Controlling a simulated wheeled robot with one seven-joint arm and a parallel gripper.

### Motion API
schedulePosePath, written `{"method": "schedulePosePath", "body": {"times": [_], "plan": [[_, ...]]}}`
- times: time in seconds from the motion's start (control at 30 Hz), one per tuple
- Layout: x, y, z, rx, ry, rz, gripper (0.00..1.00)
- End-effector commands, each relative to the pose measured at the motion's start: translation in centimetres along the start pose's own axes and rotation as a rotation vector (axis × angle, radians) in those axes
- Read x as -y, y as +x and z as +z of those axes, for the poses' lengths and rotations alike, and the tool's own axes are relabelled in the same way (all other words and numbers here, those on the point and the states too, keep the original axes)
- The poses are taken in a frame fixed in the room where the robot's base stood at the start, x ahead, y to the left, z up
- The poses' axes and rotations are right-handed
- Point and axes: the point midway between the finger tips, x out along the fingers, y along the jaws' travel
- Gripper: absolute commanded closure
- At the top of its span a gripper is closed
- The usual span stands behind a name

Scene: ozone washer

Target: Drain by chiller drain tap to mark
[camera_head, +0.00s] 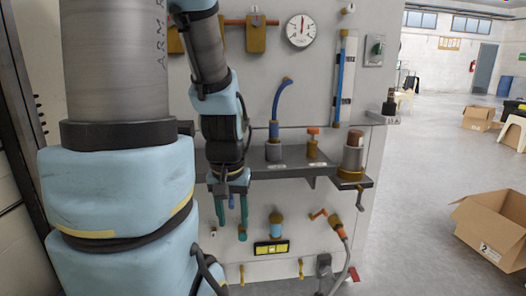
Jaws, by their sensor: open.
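My gripper (232,226) hangs below the shelf on the panel's left side. Its two teal fingers point down, apart, with no object seen held between them. A tall sight tube (346,80) with a blue column and small dark labels is at the upper right; its marks are too small to read. Another small orange-topped valve (313,143) stands on the shelf. A small tap (360,196) hangs below the shelf's right end. I cannot tell which is the chiller drain tap.
The grey shelf (290,156) juts from the panel. It carries a fitting with a blue hose (280,100) and a brown-grey cylinder (353,150). A round gauge (301,31) is above. A cardboard box (492,225) lies on the open floor at right.

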Motion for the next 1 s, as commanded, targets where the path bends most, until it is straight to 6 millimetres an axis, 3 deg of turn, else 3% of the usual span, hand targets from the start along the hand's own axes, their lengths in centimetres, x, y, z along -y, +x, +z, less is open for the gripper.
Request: {"method": "schedulePosePath", "body": {"times": [0.03,0.3,0.5,0.7,1.0], "plan": [[0.0,-3.4,-0.5,0.0,0.0,0.0,0.49],[-0.1,-11.8,-1.7,0.0,0.0,0.0,0.49],[-0.1,-16.5,-2.3,0.0,0.0,0.0,0.49],[-0.1,-18.2,-2.5,0.0,0.0,0.0,0.49],[-0.1,-18.0,-2.5,-0.001,0.0,0.0,0.49]]}}
